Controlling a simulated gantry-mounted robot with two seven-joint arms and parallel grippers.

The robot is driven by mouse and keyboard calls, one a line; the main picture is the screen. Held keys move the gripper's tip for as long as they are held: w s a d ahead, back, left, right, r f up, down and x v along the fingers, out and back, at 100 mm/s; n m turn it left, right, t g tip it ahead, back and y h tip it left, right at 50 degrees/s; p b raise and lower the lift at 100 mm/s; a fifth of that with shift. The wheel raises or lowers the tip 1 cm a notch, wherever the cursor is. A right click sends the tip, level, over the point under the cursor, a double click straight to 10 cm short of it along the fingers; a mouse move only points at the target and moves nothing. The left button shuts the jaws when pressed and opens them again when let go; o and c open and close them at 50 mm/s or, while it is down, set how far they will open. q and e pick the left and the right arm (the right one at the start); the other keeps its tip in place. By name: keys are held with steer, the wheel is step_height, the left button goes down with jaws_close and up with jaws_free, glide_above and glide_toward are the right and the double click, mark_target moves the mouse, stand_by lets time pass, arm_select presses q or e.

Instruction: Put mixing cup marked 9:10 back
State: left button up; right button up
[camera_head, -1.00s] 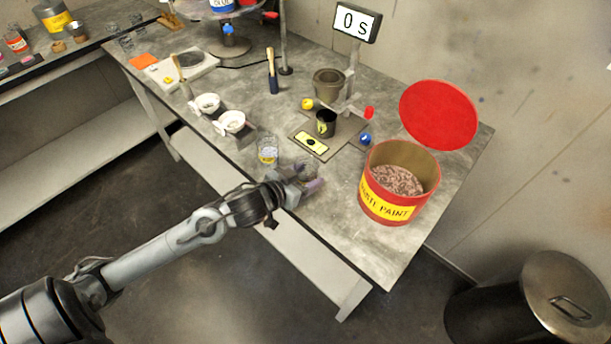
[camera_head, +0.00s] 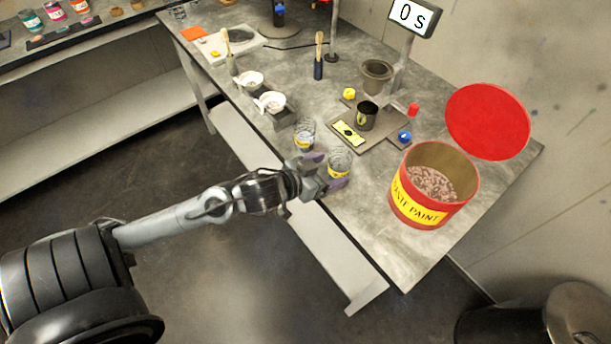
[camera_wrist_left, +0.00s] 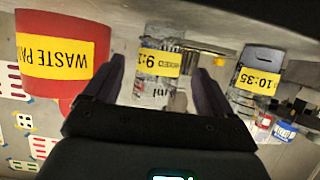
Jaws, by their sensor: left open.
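The clear mixing cup (camera_head: 339,163) stands upright near the table's front edge. In the left wrist view this cup (camera_wrist_left: 158,62) has a yellow label reading "MIXED 9:1", its end cut off by a finger. My left gripper (camera_head: 323,172) is open just in front of it, with its dark fingers (camera_wrist_left: 159,80) either side of the cup in the picture. I cannot tell whether they touch it. A second clear cup (camera_head: 304,136) stands left of the first; its label (camera_wrist_left: 258,80) reads 10:35 in the left wrist view. My right gripper is out of view.
The red waste paint bucket (camera_head: 408,205) stands to the right, with a red round lid (camera_head: 488,122) behind it. A scale (camera_head: 385,140) with a black cup (camera_head: 367,115) lies behind the cups. White bowls (camera_head: 270,102) stand on the left.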

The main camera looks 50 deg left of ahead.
arm_select(q)
steer(key=p+v, duration=0.5)
steer(key=v, duration=0.3)
steer(key=s+d+f+m+g, duration=0.1)
steer(key=s+d+f+g, duration=0.8)
steer(key=s+f, duration=0.2)
steer(key=shift+d+f+m+g, duration=0.35)
steer(key=shift+f+m+g, duration=0.05)
steer(key=shift+f, duration=0.4)
step_height(320, 180, up, 3)
steer(key=p, duration=0.2)
steer(key=shift+p, duration=0.35)
